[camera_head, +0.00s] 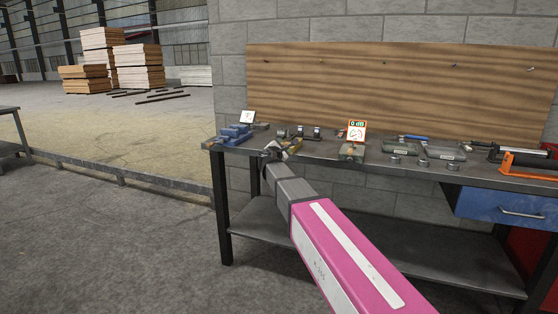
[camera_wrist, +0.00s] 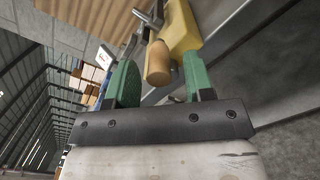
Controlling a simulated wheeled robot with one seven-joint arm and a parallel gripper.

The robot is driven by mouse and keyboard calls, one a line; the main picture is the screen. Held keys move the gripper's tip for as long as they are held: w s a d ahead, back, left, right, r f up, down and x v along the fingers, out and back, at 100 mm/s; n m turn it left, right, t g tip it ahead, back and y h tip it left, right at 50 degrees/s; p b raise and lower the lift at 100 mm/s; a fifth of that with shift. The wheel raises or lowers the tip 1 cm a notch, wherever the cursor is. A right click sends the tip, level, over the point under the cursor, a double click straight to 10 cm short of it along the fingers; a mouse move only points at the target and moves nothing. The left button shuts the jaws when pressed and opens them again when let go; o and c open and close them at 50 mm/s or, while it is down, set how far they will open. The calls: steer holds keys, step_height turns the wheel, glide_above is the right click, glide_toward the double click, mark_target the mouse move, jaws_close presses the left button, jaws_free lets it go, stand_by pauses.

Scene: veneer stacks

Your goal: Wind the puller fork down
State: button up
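A yellow tool body (camera_wrist: 181,30) with a round wooden knob (camera_wrist: 158,64) shows in the wrist view, with a metal crossbar (camera_wrist: 149,18) beside it. In the head view, a small yellow part (camera_head: 294,146) shows at the bench's front edge, just beyond my gripper (camera_head: 278,150). My gripper's green fingers (camera_wrist: 160,72) are spread. The wooden knob appears between them in the picture, with gaps on both sides. I cannot tell its depth relative to the fingertips. I cannot make out the puller fork clearly; my gripper and arm cover part of that area in the head view.
The workbench (camera_head: 330,152) holds a blue vise-like block (camera_head: 234,135), a gauge with a "0 dB" sign (camera_head: 357,130), metal rings, trays (camera_head: 446,152) and an orange tool (camera_head: 528,165). A wooden board (camera_head: 400,95) stands behind. Open floor (camera_head: 110,240) lies to the left.

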steer(key=shift+s, duration=0.1)
steer(key=v, duration=0.6)
steer(key=shift+s+a, duration=0.15)
steer(key=shift+s, duration=0.25)
steer(key=s+d+f+m+g, duration=0.4)
steer(key=s+d+f+m, duration=0.15)
steer(key=d+f, duration=0.35)
steer(key=s+d+f+m+g, duration=0.5)
steer(key=d+f, duration=0.3)
steer(key=f, duration=0.4)
steer(key=s+d+f+m+g+y, duration=0.2)
steer(key=s+f+m, duration=0.4)
steer(key=s, duration=0.3)
steer(key=s+d+f+m+g+y, duration=0.2)
steer(key=s+f+m+g+y, duration=0.2)
steer(key=s+f, duration=0.5)
steer(key=shift+s+d+f+m+g, duration=0.2)
steer(key=shift+s+d+m+g, duration=0.2)
steer(key=shift+m+g, duration=0.75)
